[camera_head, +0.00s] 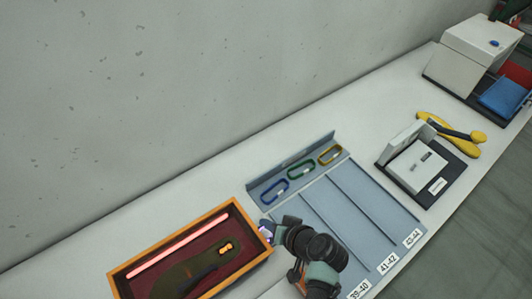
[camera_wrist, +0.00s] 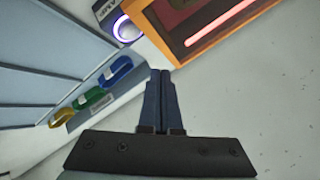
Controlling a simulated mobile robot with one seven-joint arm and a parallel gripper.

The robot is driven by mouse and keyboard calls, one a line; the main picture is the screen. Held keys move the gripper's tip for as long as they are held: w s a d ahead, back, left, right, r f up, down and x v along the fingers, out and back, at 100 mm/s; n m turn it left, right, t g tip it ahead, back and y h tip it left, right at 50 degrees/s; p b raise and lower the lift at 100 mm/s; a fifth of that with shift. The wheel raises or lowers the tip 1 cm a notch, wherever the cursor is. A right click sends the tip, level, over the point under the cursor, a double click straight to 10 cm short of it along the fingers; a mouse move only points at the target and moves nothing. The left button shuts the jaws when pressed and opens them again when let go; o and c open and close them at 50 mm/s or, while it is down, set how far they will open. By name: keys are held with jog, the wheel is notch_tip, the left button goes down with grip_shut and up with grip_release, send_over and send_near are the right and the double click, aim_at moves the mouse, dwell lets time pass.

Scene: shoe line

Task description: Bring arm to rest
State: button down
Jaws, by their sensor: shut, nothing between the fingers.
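My gripper (camera_wrist: 161,75) shows in the wrist view with its two dark blue fingers together and nothing between them. It is above the pale bench, close to the corner of the orange-framed box. In the head view my arm (camera_head: 312,250) reaches over the near left part of the grey-blue sorting tray (camera_head: 352,205). The fingertips are hard to make out there.
The orange-framed box (camera_head: 120,278) holds a dark shoe sole (camera_head: 195,272) and a glowing pink-red bar (camera_head: 178,245). Blue (camera_head: 274,191), green (camera_head: 301,169) and yellow (camera_head: 330,154) loops sit along the tray's back. A white device (camera_head: 417,167) and a yellow-handled tool (camera_head: 440,125) stand to the right.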

jog(key=w+d+r+t+h+b, duration=0.15)
jog(key=w+r, duration=0.25)
jog(key=r, duration=0.4)
jog(key=w+r+n+t+h+b, duration=0.1)
jog(key=w+r+t, duration=0.2)
jog(key=w+r, duration=0.35)
jog(key=w+d+r+t+h+b, duration=0.1)
jog(key=w+r+t, duration=0.2)
jog(key=r, duration=0.6)
notch_tip(320, 180, up, 20)
jog(key=s+a+f+t+h+b, duration=0.1)
jog(key=s+t+b, duration=0.2)
jog(key=t, duration=0.2)
jog(key=s+a+r+t+h+b, duration=0.1)
jog(key=s+r+t, duration=0.3)
jog(key=s+r, duration=0.4)
jog(key=s+a+r+t+b, duration=0.1)
jog(key=s+r+t, duration=0.3)
jog(key=s+r, duration=0.4)
notch_tip(320, 180, up, 5)
jog(key=shift+s+r+h, duration=0.1)
jog(key=shift+s+h, duration=0.25)
